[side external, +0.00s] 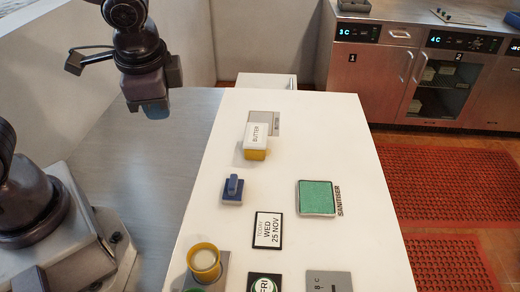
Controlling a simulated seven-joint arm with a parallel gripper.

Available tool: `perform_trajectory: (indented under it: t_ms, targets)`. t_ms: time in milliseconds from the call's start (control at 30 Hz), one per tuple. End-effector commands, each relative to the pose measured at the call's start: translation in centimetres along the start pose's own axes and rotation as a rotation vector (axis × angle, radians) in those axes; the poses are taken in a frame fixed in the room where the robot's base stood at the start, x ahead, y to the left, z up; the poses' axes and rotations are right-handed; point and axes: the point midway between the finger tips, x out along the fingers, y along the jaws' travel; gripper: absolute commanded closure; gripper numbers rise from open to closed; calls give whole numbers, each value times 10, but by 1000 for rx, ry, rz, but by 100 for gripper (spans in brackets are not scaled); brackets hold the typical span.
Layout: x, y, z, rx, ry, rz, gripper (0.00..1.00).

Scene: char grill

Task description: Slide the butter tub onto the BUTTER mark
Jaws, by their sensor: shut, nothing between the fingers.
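The butter tub (256,140) is a small yellow box with a white lid lettered BUTTER. It stands on the white worktop in the side external view. A grey rectangular mark (268,118) lies flat just behind the tub and shows past its back and right sides. The tub seems to overlap the mark's near edge; the tub hides part of the mark and any lettering there. My gripper (151,108) is shut and empty, raised to the left of the tub and well apart from it.
A blue handled block (233,188) stands in front of the tub. A green sanitiser pad (317,197) lies to the right, a date card (268,230) nearer. A yellow cup (204,262) stands at the near left. The worktop right of the tub is clear.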

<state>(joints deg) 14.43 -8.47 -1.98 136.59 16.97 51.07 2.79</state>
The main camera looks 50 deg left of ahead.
Motion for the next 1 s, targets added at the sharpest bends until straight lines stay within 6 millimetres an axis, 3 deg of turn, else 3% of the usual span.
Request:
perform_trajectory:
  t_ms: [267, 500, 600, 767, 1000]
  targets:
    - [76, 15, -55, 704, -227, -211, 100]
    - [142, 42, -113, 1408, -324, -405, 100]
    - [150, 44, -136, 1602, -321, -487, 100]
    - [142, 41, -158, 1749, -310, -576, 100]
    - [164, 28, -162, 1766, -320, -569, 100]
